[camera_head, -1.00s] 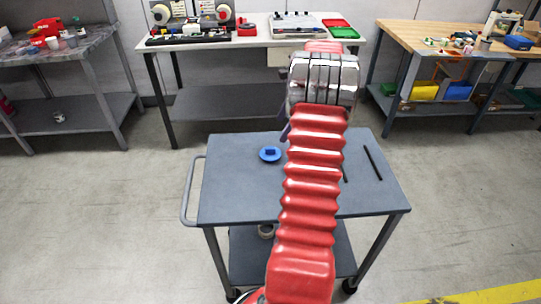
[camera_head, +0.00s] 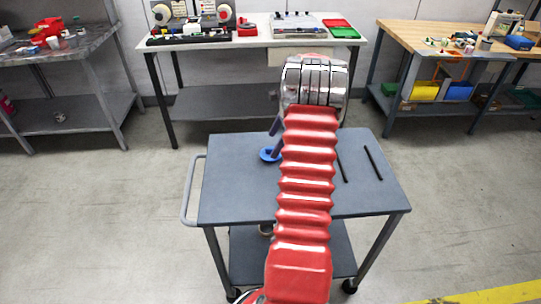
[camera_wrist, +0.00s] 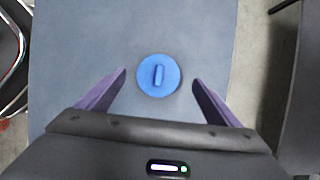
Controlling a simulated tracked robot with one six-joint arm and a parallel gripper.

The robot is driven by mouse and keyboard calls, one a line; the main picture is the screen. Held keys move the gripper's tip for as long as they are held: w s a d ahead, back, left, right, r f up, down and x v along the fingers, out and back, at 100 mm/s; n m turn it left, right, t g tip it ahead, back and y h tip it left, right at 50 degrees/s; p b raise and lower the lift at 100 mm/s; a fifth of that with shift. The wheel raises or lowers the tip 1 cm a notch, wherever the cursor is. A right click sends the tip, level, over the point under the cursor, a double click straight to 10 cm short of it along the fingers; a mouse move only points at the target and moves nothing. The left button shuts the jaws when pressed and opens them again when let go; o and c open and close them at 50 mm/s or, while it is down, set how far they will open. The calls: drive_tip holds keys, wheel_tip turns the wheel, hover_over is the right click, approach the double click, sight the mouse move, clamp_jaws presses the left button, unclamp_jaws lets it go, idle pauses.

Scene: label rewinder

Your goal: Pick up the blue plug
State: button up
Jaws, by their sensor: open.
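The blue plug (camera_wrist: 158,76) is a round disc with a raised bar handle, lying on the grey cart top (camera_wrist: 130,25). In the wrist view it sits a little beyond and between the two purple fingertips of my gripper (camera_wrist: 159,76), which are spread apart with nothing held. In the head view the plug (camera_head: 268,155) is on the cart's left half, partly hidden by my arm and a purple finger. My gripper (camera_head: 275,140) shows there only in part, with one finger in front of or over the plug.
Two dark rods (camera_head: 373,163) lie on the cart top, right of my arm. The cart has a side handle (camera_head: 188,190) and a lower shelf. A white table (camera_head: 225,42) with equipment stands behind. Workbenches stand at left and right. Floor around the cart is clear.

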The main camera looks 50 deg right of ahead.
sight(270, 149)
drive_tip(key=shift+x, duration=2.35)
drive_tip(key=shift+c, duration=0.4)
drive_tip(key=c, duration=1)
drive_tip(key=shift+a, duration=0.1)
wheel_tip(270, 149, up, 10)
